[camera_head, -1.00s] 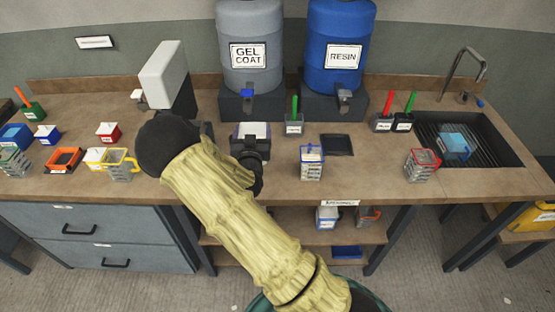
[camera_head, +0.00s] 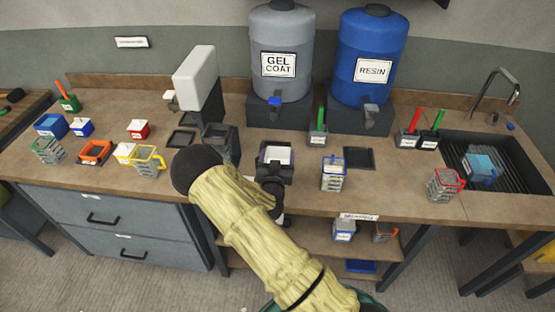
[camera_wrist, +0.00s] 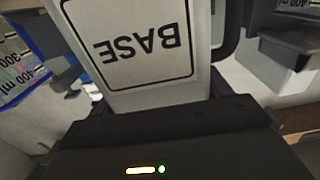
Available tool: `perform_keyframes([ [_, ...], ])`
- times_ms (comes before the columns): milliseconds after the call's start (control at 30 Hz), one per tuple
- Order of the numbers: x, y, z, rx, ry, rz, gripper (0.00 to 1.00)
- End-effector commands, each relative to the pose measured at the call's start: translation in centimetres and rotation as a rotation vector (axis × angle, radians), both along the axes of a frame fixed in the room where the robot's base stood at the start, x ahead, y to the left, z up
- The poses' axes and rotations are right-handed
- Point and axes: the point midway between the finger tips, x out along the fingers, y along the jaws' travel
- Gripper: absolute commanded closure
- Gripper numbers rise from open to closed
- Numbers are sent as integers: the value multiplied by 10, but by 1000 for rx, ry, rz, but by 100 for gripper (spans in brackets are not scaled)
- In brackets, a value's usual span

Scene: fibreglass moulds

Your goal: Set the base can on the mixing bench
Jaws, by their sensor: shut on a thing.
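The base can (camera_wrist: 140,50) is a pale can with a framed label reading BASE, upside down in the wrist view. In the head view its white top (camera_head: 275,154) shows between the dark jaws. My gripper (camera_head: 273,168) is shut on the can, over the front middle of the wooden mixing bench (camera_head: 400,185). My jaws hide part of the can. I cannot tell whether its bottom touches the bench.
A blue-rimmed measuring jug (camera_head: 333,174) stands close to the right of my gripper, with a dark flat tray (camera_head: 359,158) behind it. The gel coat drum (camera_head: 280,65) and resin drum (camera_head: 372,70) stand behind. A white-topped dispenser (camera_head: 196,78) stands left.

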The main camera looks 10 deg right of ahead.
Motion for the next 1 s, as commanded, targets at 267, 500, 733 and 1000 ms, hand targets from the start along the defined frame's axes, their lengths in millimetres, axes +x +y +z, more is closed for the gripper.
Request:
perform_keyframes([
  [267,1,-1,-18,0,-4,-1,95],
  [500,0,0,-19,0,-4,0,95],
  [733,0,0,-22,0,0,0,2],
  [1000,0,0,-21,0,0,0,2],
])
